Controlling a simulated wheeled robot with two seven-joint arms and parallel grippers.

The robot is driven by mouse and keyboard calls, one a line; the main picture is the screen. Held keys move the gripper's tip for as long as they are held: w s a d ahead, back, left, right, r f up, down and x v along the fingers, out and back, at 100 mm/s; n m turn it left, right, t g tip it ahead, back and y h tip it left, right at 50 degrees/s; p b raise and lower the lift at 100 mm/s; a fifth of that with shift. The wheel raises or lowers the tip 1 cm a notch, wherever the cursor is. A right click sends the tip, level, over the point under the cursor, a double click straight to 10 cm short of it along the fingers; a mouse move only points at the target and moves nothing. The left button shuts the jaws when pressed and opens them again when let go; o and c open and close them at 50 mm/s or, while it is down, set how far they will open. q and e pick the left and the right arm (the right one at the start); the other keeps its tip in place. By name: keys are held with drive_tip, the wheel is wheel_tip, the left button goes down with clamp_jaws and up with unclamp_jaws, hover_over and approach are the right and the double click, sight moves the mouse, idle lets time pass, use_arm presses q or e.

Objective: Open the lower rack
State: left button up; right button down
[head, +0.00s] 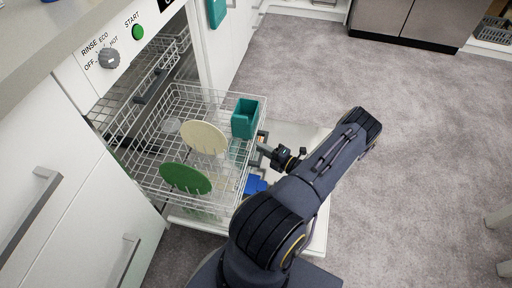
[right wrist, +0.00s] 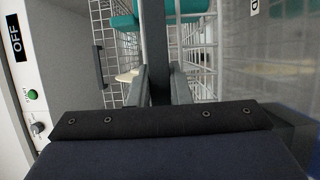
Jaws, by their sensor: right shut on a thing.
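The lower rack (head: 150,178), a white wire basket, stands pulled out of the dishwasher over its lowered door (head: 318,215). It holds a cream plate (head: 204,137), a green plate (head: 186,178) and a teal cup (head: 245,118). My right gripper (head: 265,149) is at the rack's front side, just below the cup. In the right wrist view, its fingers (right wrist: 158,88) are closed on a grey upright bar at the rack's front. The exact contact is partly hidden by my wrist. My left gripper is not in view.
The upper rack (head: 158,72) with a dark handle sits further inside the dishwasher. The control panel with a grey knob (head: 109,58) is above left. White drawers with handles (head: 30,212) stand at the left. The grey carpet (head: 420,150) to the right is mostly clear.

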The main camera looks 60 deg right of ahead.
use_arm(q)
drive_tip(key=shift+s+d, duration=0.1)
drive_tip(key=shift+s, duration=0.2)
use_arm(e)
drive_tip(key=shift+s+d+f, duration=0.1)
drive_tip(key=shift+s+d, duration=0.05)
drive_tip(key=shift+s, duration=0.75)
drive_tip(key=c, duration=1.3)
unclamp_jaws()
drive_tip(key=shift+c, duration=0.2)
